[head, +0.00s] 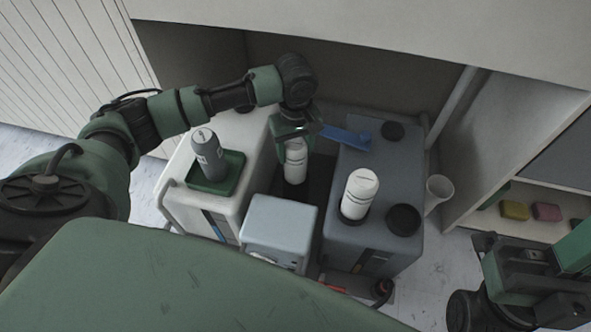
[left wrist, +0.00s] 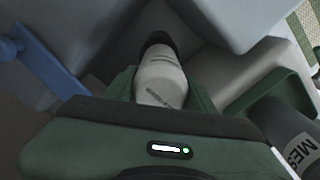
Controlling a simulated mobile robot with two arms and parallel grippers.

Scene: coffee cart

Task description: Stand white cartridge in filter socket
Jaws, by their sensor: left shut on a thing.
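My left gripper (head: 296,150) is shut around the upper part of a white cartridge (head: 295,172), held upright over the dark gap between the tanks. In the left wrist view the cartridge (left wrist: 162,82) sits between the green fingers, with a dark round part (left wrist: 158,40) at its far end. I cannot tell whether that part is its own end or a socket, nor whether the cartridge touches anything below. A second white cartridge (head: 360,190) stands upright in a dark ring on the dark grey tank (head: 345,243). Only part of my right arm shows, at lower right.
A grey cartridge (head: 208,155) stands in a green tray (head: 230,180) on the white tank (head: 190,208) at left. A blue handle (head: 347,137) lies behind, right of the gripper. A pale box (head: 279,222) stands in front. A white cup (head: 438,190) is at right.

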